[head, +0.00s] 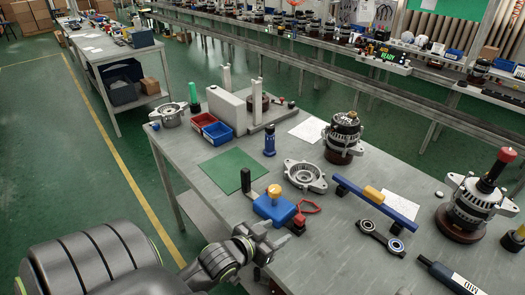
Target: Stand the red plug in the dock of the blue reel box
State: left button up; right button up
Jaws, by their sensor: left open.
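The blue reel box (274,209) stands near the front edge of the grey workbench, with a yellow knob on top. A black upright post (245,180) stands at its back left; I cannot tell if this is the dock. The red plug (298,219) appears as a small red piece with a dark end at the box's right side, low by the bench top. A red loop (309,205), perhaps its cable, lies beside it. My left gripper (273,238) is open and empty, in front of the box and left of the plug. My right gripper is not in view.
A green mat (229,170) lies behind the box. A metal housing (304,176), a blue bar (376,203) with a yellow grip and a dark link part (380,238) are to the right. Alternators (344,134) stand farther back and right.

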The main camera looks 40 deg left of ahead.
pick_arm(q)
jog(key=shift+v, duration=2.35)
